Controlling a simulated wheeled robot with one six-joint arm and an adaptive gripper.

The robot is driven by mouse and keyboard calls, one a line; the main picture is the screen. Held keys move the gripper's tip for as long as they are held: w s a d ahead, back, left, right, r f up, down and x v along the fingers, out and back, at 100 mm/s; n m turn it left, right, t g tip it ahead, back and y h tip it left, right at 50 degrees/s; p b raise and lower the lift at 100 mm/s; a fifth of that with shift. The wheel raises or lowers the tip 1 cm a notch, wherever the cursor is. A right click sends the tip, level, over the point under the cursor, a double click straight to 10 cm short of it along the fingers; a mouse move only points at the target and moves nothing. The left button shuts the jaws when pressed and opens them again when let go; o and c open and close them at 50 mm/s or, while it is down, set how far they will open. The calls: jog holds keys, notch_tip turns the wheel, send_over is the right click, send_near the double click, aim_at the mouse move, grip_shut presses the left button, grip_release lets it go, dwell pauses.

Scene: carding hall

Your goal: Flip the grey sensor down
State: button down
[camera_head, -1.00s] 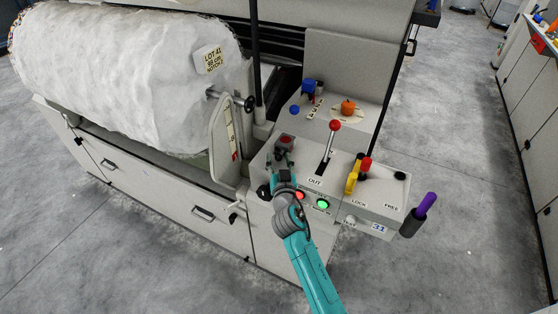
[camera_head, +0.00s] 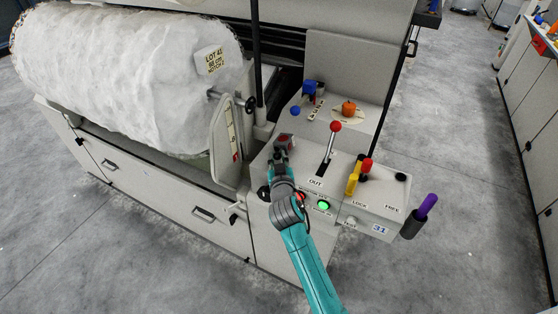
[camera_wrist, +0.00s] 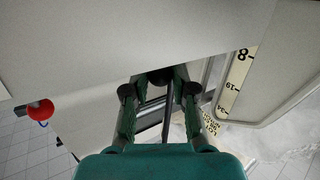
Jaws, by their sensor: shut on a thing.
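The grey sensor (camera_head: 284,141), a small grey block with a red round face, is at the left of the control panel in the head view. My gripper (camera_head: 281,156) is right at its near side and is shut on it. My wrist and fingers cover its lower part, so its exact tilt is hard to tell. In the wrist view my gripper (camera_wrist: 159,88) has its two green fingers on either side of a dark rounded piece, with the contact poorly visible.
A red-knobbed lever (camera_head: 333,140) stands right of my gripper. A scale plate (camera_head: 228,135) and a white roll (camera_head: 125,75) are on the left.

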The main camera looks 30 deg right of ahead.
aim_at(262, 161)
jog(key=n+g, duration=0.1)
jog(key=w+r+n+g, duration=0.1)
jog(key=shift+a+r+n, duration=0.1)
jog(key=shift+a+n, duration=0.2)
jog(key=shift+a, duration=0.1)
jog(key=shift+w+a+r+n+g, duration=0.1)
jog(key=shift+w+a+n+g, duration=0.2)
jog(key=shift+n+g, duration=0.25)
jog(key=shift+w+a+r+n+g, duration=0.1)
jog(key=shift+w+a+n+g, duration=0.05)
jog(key=shift+w+n+g, duration=0.3)
jog(key=shift+w+a+n+g+h, duration=0.25)
jog(key=shift+n+g+h, duration=0.1)
jog(key=shift+n+g, duration=0.2)
jog(key=shift+w+a+n+g+h, duration=0.25)
jog(key=shift+n+g+h, duration=0.1)
jog(key=shift+n+g, duration=0.2)
jog(key=shift+w+a+f+n+g+h, duration=0.2)
jog(key=shift+w+n+g+h, duration=0.15)
jog(key=shift+n+g, duration=0.25)
jog(key=shift+w+a+f+n+g+h, duration=0.2)
jog(key=shift+w+n+g+h, duration=0.15)
jog(key=shift+n+g, duration=0.25)
jog(key=c, duration=0.9)
grip_release()
jog(key=shift+c, duration=0.2)
